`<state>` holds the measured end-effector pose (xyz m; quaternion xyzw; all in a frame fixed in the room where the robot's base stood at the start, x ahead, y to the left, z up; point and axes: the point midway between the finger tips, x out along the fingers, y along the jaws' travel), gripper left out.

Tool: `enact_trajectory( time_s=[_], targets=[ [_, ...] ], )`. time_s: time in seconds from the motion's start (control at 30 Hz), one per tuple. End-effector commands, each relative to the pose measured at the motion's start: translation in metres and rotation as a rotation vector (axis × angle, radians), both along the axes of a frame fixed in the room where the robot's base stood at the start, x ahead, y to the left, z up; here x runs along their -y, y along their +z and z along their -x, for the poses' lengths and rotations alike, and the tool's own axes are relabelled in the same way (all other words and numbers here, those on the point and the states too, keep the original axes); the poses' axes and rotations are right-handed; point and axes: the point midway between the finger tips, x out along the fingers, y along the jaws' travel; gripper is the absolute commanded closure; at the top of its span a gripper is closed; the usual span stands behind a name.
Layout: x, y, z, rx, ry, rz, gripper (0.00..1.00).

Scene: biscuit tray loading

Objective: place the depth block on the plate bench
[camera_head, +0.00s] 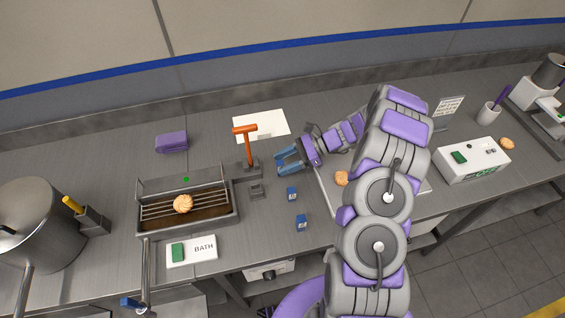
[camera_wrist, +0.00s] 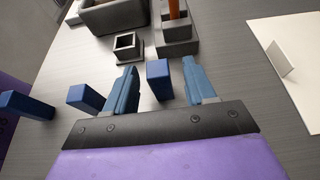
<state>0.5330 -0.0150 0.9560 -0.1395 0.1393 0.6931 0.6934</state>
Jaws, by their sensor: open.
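My gripper (camera_head: 281,161) is open, low over the bench (camera_head: 215,140) behind two small blue blocks, a nearer one (camera_head: 301,223) and a farther one (camera_head: 292,194). In the wrist view a blue block (camera_wrist: 158,82) stands between the open fingers, with no clear contact on either side. Two more blue blocks, a middle one (camera_wrist: 86,97) and an outer one (camera_wrist: 24,105), stand to the left of the fingers. I cannot tell which one is the depth block. No label marks the plate bench; a pale plate (camera_head: 329,199) lies partly hidden under my arm.
The bath (camera_head: 148,216) holds a biscuit on a rack (camera_head: 160,206). A white sheet (camera_head: 261,125) lies behind. A purple block (camera_head: 171,142) is farther left.

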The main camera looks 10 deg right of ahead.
Motion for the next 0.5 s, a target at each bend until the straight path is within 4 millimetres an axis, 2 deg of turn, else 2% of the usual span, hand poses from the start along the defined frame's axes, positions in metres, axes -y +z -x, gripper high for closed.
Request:
enact_trajectory(
  time_s=[0.2,0.3,0.4,0.5],
  targets=[
    [0.05,0.019,-0.001,0.002,-0.004,-0.004,0.45],
    [0.069,0.025,0.0,-0.001,-0.002,-0.009,0.45],
    [0.082,0.03,-0.001,0.001,-0.003,-0.008,0.45],
    [0.087,0.033,0.0,0.0,-0.001,-0.008,0.45]
  ],
)
